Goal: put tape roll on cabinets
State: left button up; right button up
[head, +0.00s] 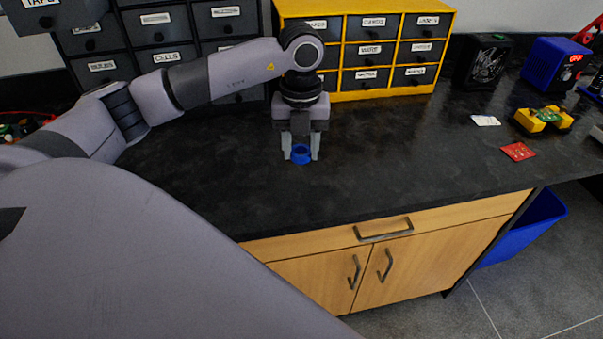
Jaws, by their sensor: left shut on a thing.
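A small blue tape roll (301,155) is at the black countertop (400,150), between the fingertips of my left gripper (301,153). The gripper points down and is shut on the roll. I cannot tell whether the roll touches the counter or is slightly above it. Small-drawer cabinets stand at the back: a yellow-framed cabinet (447,52) and a dark grey cabinet (262,20), partly hidden by my left arm. Wooden base cabinets (315,282) are under the counter. My right gripper is not in view.
A red card (518,152), a white card (485,120) and a yellow device (530,121) lie on the counter at the right. A black box (484,62) and a blue box (554,66) stand behind them. A blue bin (520,232) is below. The middle counter is clear.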

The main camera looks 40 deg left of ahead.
aim_at(301, 185)
pick_arm(q)
notch_tip(301, 185, down, 7)
jog(key=shift+f, duration=0.2)
jog(key=shift+f, duration=0.1)
jog(key=o, duration=1)
notch_tip(301, 185, up, 12)
jog(key=shift+r, duration=0.15)
dwell(0.5)
